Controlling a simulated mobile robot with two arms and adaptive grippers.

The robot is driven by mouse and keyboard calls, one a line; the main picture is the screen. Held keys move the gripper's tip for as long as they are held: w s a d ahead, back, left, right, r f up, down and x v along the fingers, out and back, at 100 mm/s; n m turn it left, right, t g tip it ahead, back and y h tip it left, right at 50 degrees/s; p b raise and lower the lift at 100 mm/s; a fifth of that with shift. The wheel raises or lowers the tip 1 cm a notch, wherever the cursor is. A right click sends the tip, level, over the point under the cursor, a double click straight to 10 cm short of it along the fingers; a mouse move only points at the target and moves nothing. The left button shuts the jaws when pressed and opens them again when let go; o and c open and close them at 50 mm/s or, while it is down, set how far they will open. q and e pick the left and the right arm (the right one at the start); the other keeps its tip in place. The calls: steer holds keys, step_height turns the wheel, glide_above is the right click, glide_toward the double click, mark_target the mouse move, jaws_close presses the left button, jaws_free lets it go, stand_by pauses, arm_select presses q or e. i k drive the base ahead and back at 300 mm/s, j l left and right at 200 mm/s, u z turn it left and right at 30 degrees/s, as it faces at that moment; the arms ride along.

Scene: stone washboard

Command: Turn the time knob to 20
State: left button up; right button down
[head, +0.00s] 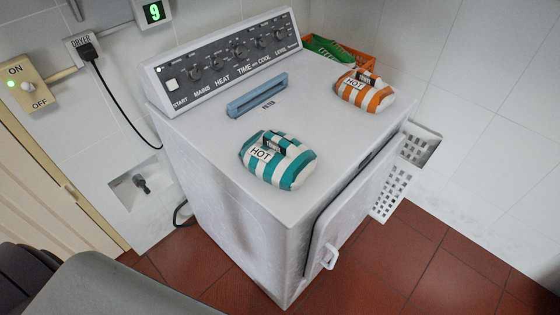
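A white dryer (215,150) stands against the tiled wall. Its dark control panel (228,57) runs along the back of the top, tilted toward me. The time knob (240,52) is a dark dial in the middle of the row, above the label TIME. Its pointer and scale marks are too small to read. Similar knobs for mains (195,73), heat, cool and level sit on both sides of it. A pale start button (173,84) is at the left end. Neither of my grippers shows in this view.
The dryer door (350,215) has a white handle. An ON/OFF switch (25,87) is on the left wall.

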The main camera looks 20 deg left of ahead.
mark_target(240, 52)
steer(key=i+l+u, duration=0.1)
steer(key=u, duration=0.65)
steer(key=l+u, duration=0.3)
steer(key=l, duration=0.4)
steer(key=l+u, duration=0.3)
steer(key=l, duration=0.45)
steer(key=l+u, duration=0.35)
steer(key=l, duration=0.35)
steer(key=k, duration=0.05)
